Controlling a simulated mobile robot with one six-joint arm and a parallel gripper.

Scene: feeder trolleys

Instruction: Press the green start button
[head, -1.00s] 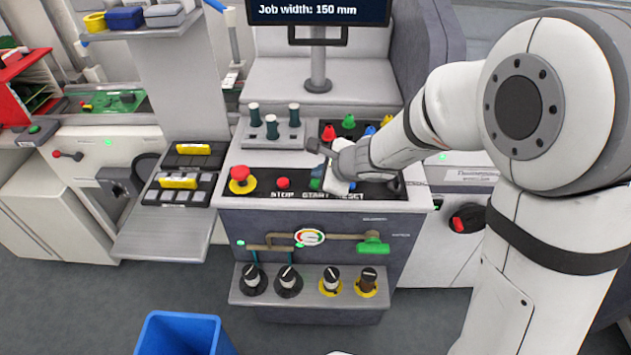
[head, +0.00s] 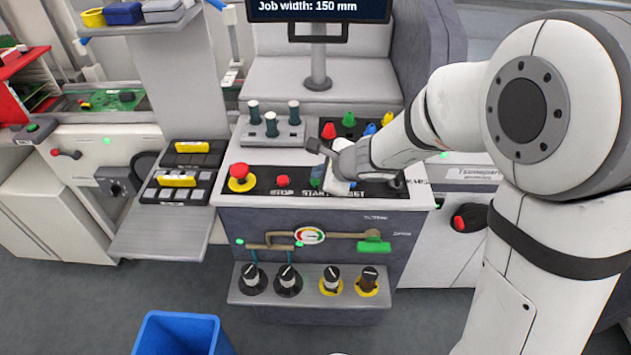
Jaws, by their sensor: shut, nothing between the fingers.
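The control panel (head: 262,197) is a dark strip on the front of the grey console, with printed STOP, START and RESET labels.
The red stop button (head: 283,181) and a red mushroom knob on a yellow base (head: 240,176) are left of the start button. Dark-green-topped pegs (head: 271,125) and coloured cones (head: 348,119) stand behind. A monitor (head: 318,12) is above. A blue bin (head: 180,335) stands on the floor.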

